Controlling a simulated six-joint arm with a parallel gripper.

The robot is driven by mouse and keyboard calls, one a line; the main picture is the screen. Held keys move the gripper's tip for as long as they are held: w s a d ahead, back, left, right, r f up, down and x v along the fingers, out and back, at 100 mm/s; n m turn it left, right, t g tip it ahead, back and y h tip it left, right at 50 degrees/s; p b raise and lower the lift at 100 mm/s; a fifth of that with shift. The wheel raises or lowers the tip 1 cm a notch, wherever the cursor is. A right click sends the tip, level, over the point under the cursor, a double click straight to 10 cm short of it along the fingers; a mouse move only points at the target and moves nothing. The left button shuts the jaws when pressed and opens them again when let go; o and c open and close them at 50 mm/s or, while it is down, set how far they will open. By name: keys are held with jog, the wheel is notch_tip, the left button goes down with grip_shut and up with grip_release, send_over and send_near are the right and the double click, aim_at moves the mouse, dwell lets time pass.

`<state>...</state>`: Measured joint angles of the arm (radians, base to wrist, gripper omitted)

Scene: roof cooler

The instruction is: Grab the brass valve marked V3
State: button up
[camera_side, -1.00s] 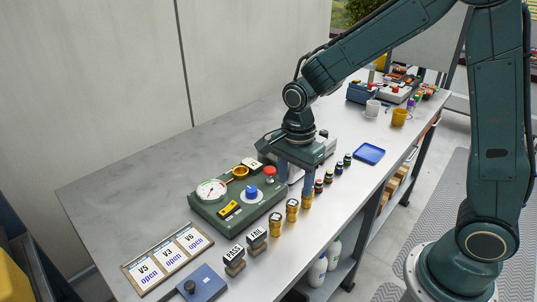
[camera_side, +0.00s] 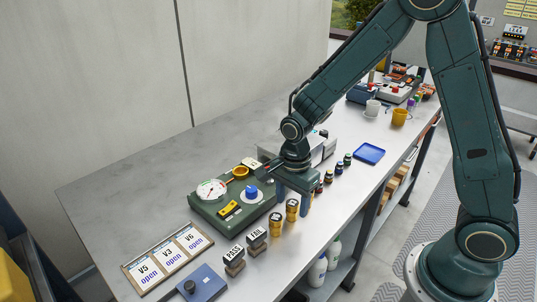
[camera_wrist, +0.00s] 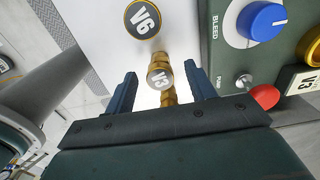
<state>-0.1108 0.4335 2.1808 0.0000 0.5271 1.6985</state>
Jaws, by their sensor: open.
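In the wrist view the brass valve marked V3 (camera_wrist: 160,78) stands between the two blue fingers of my gripper (camera_wrist: 160,70). The gripper is open, with a gap visible on both sides of the valve.
The green panel (camera_side: 205,213) with its blue knob (camera_side: 251,192) lies close beside the fingers. PASS (camera_side: 234,259) and FAIL (camera_side: 257,240) stamps stand nearer the camera. Small bottles (camera_side: 338,168) and a blue tray (camera_side: 370,153) are behind the gripper.

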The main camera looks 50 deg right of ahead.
jog(key=shift+f, duration=0.85)
jog(key=shift+c, duration=0.2)
jog(key=c, duration=1.1)
